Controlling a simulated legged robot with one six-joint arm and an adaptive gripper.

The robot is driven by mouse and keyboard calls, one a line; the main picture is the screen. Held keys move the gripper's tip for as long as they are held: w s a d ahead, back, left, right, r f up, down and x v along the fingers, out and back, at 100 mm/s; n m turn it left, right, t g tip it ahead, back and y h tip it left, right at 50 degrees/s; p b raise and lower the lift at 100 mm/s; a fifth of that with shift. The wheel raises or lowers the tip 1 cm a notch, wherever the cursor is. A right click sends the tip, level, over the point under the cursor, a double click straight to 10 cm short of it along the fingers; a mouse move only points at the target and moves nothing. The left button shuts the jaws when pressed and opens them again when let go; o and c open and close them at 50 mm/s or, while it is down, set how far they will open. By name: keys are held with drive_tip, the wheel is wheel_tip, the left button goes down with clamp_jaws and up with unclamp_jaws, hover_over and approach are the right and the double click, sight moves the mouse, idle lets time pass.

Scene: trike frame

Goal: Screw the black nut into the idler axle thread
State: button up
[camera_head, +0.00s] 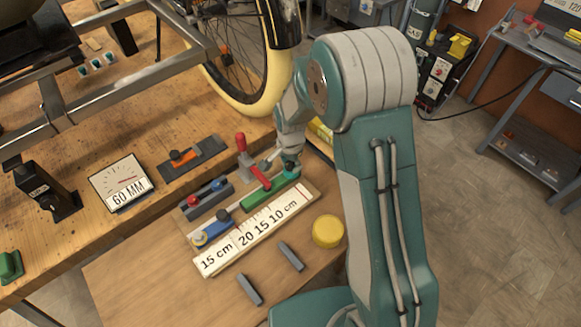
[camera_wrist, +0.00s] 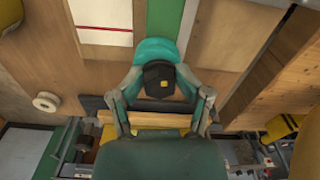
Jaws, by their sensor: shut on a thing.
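In the head view, my gripper (camera_head: 289,163) is low over the right end of the green block on the bench, and the nut is too small to make out clearly. The metal trike frame (camera_head: 110,95) stands at the upper left. I cannot pick out the idler axle thread in either view.
A ruler board (camera_head: 255,232), a red-handled clamp (camera_head: 252,160), a yellow round piece (camera_head: 327,231) and two grey bars lie around my gripper. A gauge marked 60 MM (camera_head: 121,183) stands left. A yellow-tyred wheel (camera_head: 245,60) rises behind. The lower left wood is mostly clear.

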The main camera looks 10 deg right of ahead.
drive_tip(key=shift+s+f+m, duration=0.25)
drive_tip(key=shift+f+m, duration=0.05)
drive_tip(key=shift+m, duration=0.6)
drive_tip(key=o, duration=0.7)
drive_tip(key=shift+w+n, duration=0.1)
drive_tip(key=shift+n, duration=0.8)
drive_tip(key=shift+n, duration=0.8)
